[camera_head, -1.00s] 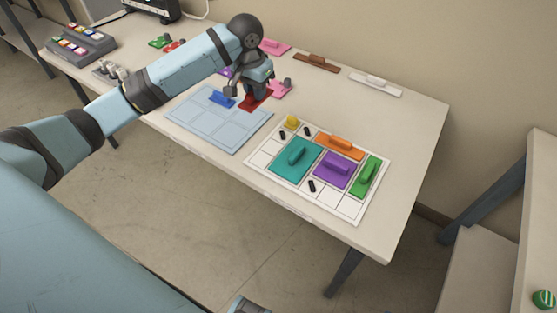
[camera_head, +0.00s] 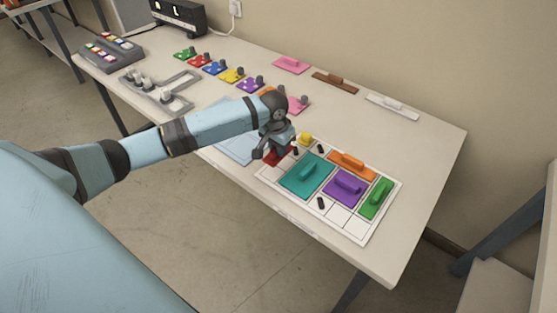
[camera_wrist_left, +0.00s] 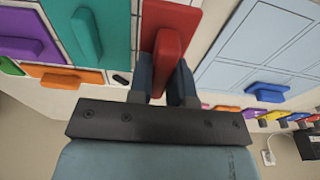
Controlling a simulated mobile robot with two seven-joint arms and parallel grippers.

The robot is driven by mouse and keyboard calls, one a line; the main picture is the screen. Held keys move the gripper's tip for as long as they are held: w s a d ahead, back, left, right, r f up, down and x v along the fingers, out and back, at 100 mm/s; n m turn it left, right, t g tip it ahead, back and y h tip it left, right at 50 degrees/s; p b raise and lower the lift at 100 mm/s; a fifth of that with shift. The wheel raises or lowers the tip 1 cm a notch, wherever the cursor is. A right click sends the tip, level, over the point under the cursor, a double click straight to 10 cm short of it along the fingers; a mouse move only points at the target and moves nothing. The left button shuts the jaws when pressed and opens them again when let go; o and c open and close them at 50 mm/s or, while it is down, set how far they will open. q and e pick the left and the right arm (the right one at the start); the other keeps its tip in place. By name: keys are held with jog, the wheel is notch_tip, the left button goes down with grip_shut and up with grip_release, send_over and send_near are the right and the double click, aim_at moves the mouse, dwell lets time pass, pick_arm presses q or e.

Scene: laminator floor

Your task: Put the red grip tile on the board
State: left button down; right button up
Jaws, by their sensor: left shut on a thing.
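The red grip tile (camera_head: 284,158) is held by my left gripper (camera_head: 270,152) over the left end of the white gridded board (camera_head: 339,216). In the left wrist view, both fingers (camera_wrist_left: 168,85) are shut on the raised grip of the red tile (camera_wrist_left: 185,18). The tile is beside the teal tile (camera_wrist_left: 87,35); whether it touches the board cannot be told. The board carries teal (camera_head: 301,178), purple (camera_head: 333,192), orange (camera_head: 345,159) and green (camera_head: 385,190) tiles, and a yellow piece (camera_head: 305,139). My right gripper is out of view.
A pale blue gridded sheet (camera_head: 232,146) lies left of the board, partly behind my arm; a blue tile (camera_wrist_left: 266,92) is on it. Knobbed coloured pieces (camera_head: 213,67) and long-handled tiles (camera_head: 333,83) line the back. Small black pieces (camera_head: 321,203) sit on the board.

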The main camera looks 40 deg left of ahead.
aim_at(278, 167)
pick_arm(q)
notch_tip(278, 167, down, 6)
jog(key=shift+r, duration=0.15)
dwell(0.4)
jog(key=c, duration=1.1)
grip_release()
jog(key=shift+o, duration=0.2)
jog(key=shift+r, duration=0.1)
jog(key=r, duration=0.4)
jog(key=s+r, duration=0.1)
jog(key=r, duration=0.7)
jog(key=shift+s, duration=0.2)
jog(key=shift+f, duration=0.15)
